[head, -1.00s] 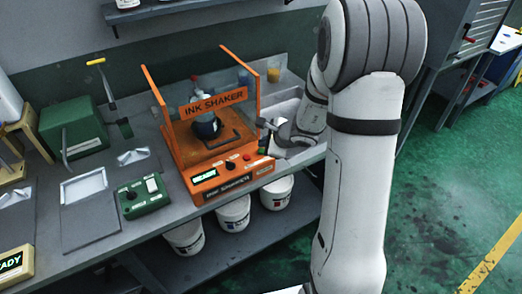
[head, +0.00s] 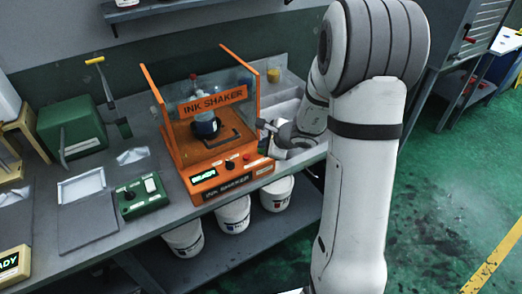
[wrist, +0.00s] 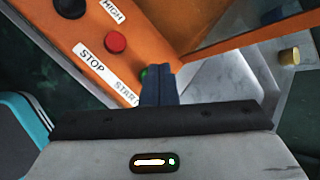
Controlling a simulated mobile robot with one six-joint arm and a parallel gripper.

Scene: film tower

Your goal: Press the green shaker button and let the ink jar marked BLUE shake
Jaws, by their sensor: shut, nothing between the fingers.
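The orange ink shaker (head: 228,172) stands on the bench in the head view. A dark blue jar (head: 206,128) sits inside it behind the clear guard; its label is too small to read. In the wrist view the green button (wrist: 144,73) shows beside the word START, partly hidden by my fingertips. My gripper (wrist: 158,70) is shut and empty, its tips at the button; I cannot tell whether they touch it. The red STOP button (wrist: 115,42) is just up and left of it. The lit green display (head: 203,175) is too small to read surely.
A black knob (wrist: 70,5) sits beyond the red button. A green control box (head: 142,197) stands left of the shaker. White buckets (head: 233,214) stand on the shelf below. An orange side post (wrist: 240,38) of the shaker rises close to my gripper.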

